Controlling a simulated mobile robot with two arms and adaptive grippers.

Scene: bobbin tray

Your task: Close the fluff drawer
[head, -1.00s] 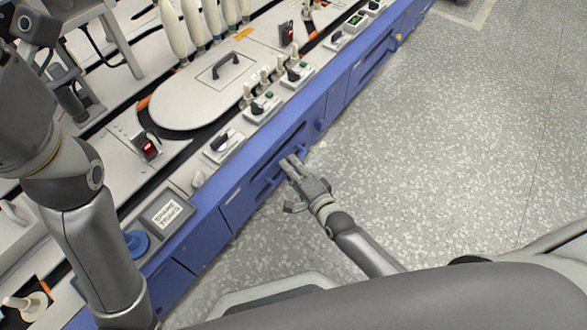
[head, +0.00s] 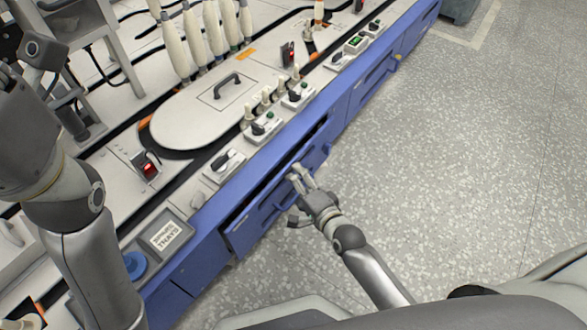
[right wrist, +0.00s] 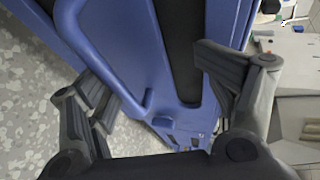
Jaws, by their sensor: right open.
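The blue fluff drawer (head: 262,213) in the machine's front stands partly open, with a dark gap behind its front panel. Its blue bar handle (head: 276,198) is on the outer face. My right gripper (head: 297,174) is at the right part of the drawer front, by the handle. In the right wrist view, my open right gripper (right wrist: 150,73) has the handle (right wrist: 103,62) and the drawer front (right wrist: 172,75) between its spread fingers. I cannot tell whether a finger touches them. My left arm shows at the left of the head view, but its gripper does not show.
The machine top above the drawer carries switch boxes (head: 225,165), a white oval lid (head: 205,112) and several bobbins (head: 190,40). A tray with a label (head: 168,236) is at its near end. The speckled floor (head: 440,170) to the right is clear.

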